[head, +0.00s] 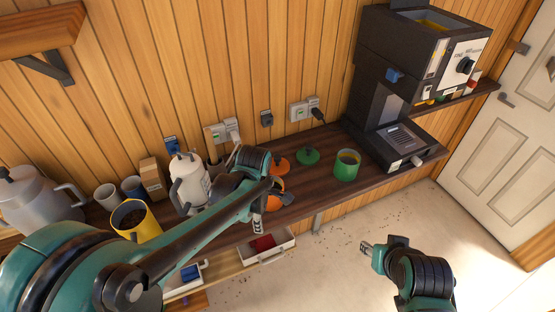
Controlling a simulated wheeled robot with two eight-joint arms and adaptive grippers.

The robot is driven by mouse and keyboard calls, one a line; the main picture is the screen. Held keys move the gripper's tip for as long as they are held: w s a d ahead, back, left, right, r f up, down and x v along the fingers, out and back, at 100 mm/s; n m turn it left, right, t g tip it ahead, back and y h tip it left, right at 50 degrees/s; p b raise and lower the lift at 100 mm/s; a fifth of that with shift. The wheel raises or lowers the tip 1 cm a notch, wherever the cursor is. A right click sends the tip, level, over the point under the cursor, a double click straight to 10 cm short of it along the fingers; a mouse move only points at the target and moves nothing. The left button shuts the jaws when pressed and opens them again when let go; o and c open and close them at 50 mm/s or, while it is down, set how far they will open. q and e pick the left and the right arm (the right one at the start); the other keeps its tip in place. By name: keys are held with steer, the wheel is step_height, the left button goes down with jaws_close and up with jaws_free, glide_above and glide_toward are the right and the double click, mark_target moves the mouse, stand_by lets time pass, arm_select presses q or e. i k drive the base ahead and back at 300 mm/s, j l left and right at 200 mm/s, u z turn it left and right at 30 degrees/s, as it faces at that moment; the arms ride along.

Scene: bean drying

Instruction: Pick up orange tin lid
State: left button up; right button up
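The orange tin lid (281,165) lies on the dark wooden counter, just right of my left gripper's wrist. An orange tin (279,183) shows in part behind my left gripper, which hides much of it. My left gripper (272,211) is over the counter's front edge by the orange tin. Its two fingers are spread apart and nothing shows held. I cannot tell whether it touches the tin. My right gripper (367,249) is low over the floor at the right, away from the counter, and its finger opening is unclear.
A green lid (308,156) and a green tin (346,168) stand right of the orange lid. A dark machine (381,119) stands at the counter's right end. A white kettle (188,182), a yellow container (145,229) and cups are left. An open drawer (282,247) juts out below.

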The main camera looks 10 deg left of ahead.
mark_target(280, 168)
steer(key=i, duration=1)
